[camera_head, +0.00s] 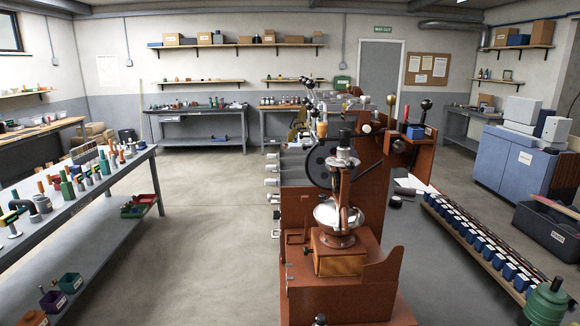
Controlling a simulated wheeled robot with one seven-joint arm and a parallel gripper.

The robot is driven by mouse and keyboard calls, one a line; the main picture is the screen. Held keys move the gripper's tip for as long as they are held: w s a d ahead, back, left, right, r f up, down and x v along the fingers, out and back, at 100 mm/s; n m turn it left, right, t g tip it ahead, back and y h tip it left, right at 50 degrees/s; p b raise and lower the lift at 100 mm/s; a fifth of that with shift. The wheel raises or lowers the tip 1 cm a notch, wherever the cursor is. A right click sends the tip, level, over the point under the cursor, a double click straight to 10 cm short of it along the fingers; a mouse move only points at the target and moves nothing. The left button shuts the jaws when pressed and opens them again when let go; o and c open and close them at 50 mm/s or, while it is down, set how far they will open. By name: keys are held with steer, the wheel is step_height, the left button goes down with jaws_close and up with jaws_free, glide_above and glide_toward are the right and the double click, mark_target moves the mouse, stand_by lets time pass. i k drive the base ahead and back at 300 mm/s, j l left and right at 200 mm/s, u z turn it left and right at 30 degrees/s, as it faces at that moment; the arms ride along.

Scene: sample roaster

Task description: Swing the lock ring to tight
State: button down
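The brown sample roaster (340,301) stands in the middle, running away from me. At its near end a silver bowl (326,215) sits in a copper-coloured frame above a wooden block (338,262). A silver collar (342,160) with a dark top sits above the bowl. A large dark wheel (318,166) is behind it. I cannot tell for sure which part is the lock ring, nor whether it is tight. My gripper is not in view.
A grey bench (110,182) with many tools and fittings stands at left. At right are a row of blue boxes (466,231), a green canister (546,302) and a blue cabinet (512,168). Open floor (205,225) lies between the left bench and the roaster.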

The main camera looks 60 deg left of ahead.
mark_target(349, 165)
steer(key=i+u, duration=0.1)
steer(key=u, duration=0.35)
steer(key=i+l+u, duration=0.1)
steer(key=u, duration=0.35)
steer(key=i+l+u, duration=0.1)
steer(key=u, duration=0.35)
steer(key=i+l+u, duration=0.1)
steer(key=u, duration=0.35)
steer(key=l+u, duration=0.25)
steer(key=u, duration=0.15)
steer(key=i, duration=0.05)
